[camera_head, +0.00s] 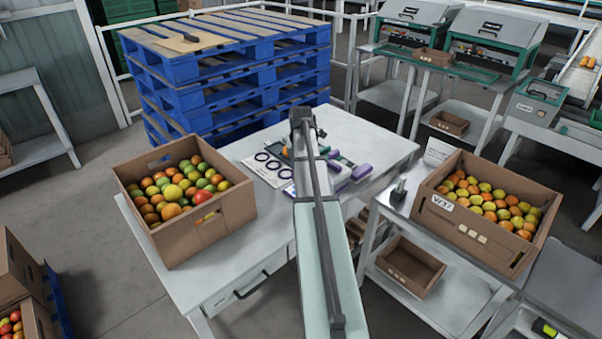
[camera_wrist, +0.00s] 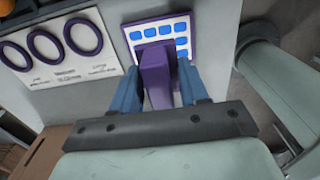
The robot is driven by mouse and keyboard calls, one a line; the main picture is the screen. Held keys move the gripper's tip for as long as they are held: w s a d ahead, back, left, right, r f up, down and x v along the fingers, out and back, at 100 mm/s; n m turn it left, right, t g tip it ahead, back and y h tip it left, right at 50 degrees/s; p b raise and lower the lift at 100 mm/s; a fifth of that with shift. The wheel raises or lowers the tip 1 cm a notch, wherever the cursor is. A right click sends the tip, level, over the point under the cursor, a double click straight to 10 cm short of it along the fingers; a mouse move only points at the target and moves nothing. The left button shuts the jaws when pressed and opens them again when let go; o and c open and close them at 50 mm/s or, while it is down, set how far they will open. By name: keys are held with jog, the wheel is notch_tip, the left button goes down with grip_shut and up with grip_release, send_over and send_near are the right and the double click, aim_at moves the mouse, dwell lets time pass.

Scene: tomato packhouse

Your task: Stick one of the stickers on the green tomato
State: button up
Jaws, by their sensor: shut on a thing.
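In the wrist view my gripper (camera_wrist: 158,72) is shut on a purple block-like piece (camera_wrist: 156,82). This piece is in front of a purple-edged white sheet of blue stickers (camera_wrist: 181,28) and hides part of it. I cannot tell whether the piece touches the sheet or is joined to it. In the head view my arm covers most of the gripper and the held piece. A cardboard box (camera_head: 193,237) on the left of the table holds mixed tomatoes, including a green tomato (camera_head: 217,179) among red, orange and yellow ones.
A white card with dark rings (camera_head: 268,166) lies on the white table (camera_head: 185,278), left of my arm. Purple items (camera_head: 361,171) lie to its right. A second tomato box (camera_head: 463,232) stands on the right-hand cart. Blue pallets (camera_head: 215,95) rise behind. The table's front middle is bare.

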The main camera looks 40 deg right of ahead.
jog(key=w+d+r, duration=0.2)
jog(key=w+d, duration=0.7)
jog(key=d, duration=0.3)
jog(key=w+d+r, duration=0.2)
jog(key=w+d, duration=0.8)
jog(key=d, duration=0.2)
jog(key=shift+s+d+f, duration=0.1)
jog(key=shift+d+f, duration=0.05)
jog(key=shift+f, duration=3)
jog(key=shift+f, duration=0.55)
jog(key=shift+r, duration=0.15)
notch_tip(320, 180, up, 7)
